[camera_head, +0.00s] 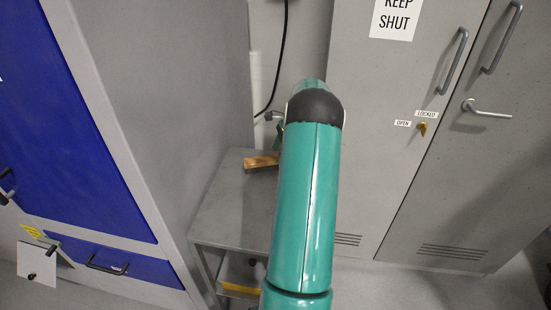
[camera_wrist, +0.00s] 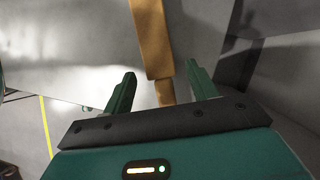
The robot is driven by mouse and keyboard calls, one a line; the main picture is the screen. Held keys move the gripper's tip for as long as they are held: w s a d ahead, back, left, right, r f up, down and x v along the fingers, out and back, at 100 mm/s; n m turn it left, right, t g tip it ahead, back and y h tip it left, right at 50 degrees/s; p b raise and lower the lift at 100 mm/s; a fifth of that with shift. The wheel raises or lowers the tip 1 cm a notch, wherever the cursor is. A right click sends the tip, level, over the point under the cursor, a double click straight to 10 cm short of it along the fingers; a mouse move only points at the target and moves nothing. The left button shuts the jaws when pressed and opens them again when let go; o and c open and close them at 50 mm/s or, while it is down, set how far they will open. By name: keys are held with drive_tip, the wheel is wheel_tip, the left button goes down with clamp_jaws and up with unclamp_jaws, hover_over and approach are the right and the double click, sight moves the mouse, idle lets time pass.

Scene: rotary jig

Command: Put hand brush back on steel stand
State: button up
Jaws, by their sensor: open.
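The hand brush (camera_head: 261,162) has a wooden body and lies on top of the grey steel stand (camera_head: 226,209) near its back, in the head view. My arm hides part of the brush and the right part of the stand. In the wrist view the brush (camera_wrist: 152,42) points away from my gripper (camera_wrist: 160,75), with its narrower handle between the two green fingers. The gripper is open, with gaps showing on both sides of the handle. In the head view the gripper is mostly hidden behind my arm.
A grey cabinet with blue panels (camera_head: 85,120) stands close on the left of the stand. A tall grey locker (camera_head: 385,150) with handles and a lock stands on the right. A black cable (camera_head: 283,55) hangs on the wall behind. The stand's front top is clear.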

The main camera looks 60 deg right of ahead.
drive_tip(key=v, duration=0.8)
drive_tip(key=w+a+r+n+h, duration=0.1)
drive_tip(key=w+a+r+n, duration=0.3)
drive_tip(key=a, duration=0.6)
drive_tip(key=w+a+r+n+h, duration=0.1)
drive_tip(key=a+r+n, duration=0.3)
drive_tip(key=a+r, duration=0.5)
drive_tip(key=w+a+r+n+h, duration=0.1)
drive_tip(key=w+a+r+n, duration=0.25)
drive_tip(key=a, duration=0.85)
drive_tip(key=s+a+n+t, duration=0.1)
drive_tip(key=s+a+n, duration=0.6)
drive_tip(key=a, duration=0.5)
drive_tip(key=s+a+f+n+t, duration=0.1)
drive_tip(key=s+a+n, duration=0.7)
drive_tip(key=a, duration=0.4)
drive_tip(key=shift+s+a+t, duration=0.25)
drive_tip(key=shift+s+t, duration=0.05)
drive_tip(key=shift+s, duration=0.3)
drive_tip(key=shift+c, duration=0.2)
